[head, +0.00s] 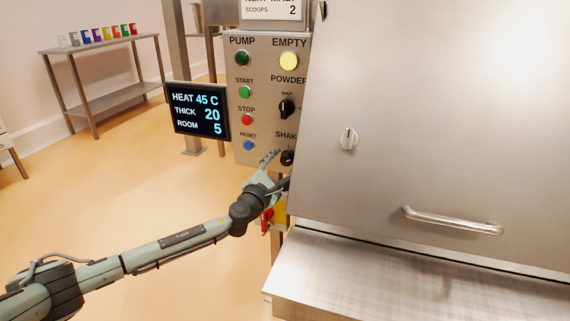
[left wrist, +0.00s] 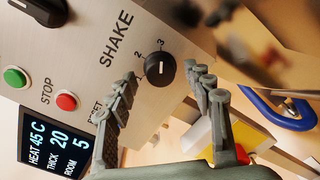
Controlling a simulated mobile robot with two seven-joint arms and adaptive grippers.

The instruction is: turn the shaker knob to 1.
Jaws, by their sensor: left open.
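The black shaker knob (head: 287,158) is low on the steel control panel, under the partly hidden SHAKE label, at the edge of the slanted steel cover. In the left wrist view the knob (left wrist: 161,71) shows clearly, with 2 and 3 printed beside it. My left gripper (head: 277,166) is open at the knob. In the left wrist view its fingers (left wrist: 168,82) stand on either side of the knob, apart from it. My right gripper is out of view.
The POWDER knob (head: 287,108) sits above, with START (head: 245,92), STOP (head: 247,120) and RESET (head: 248,145) buttons to the left. A display (head: 198,111) hangs beside the panel. The slanted steel cover (head: 430,120) closely bounds the knob's right side.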

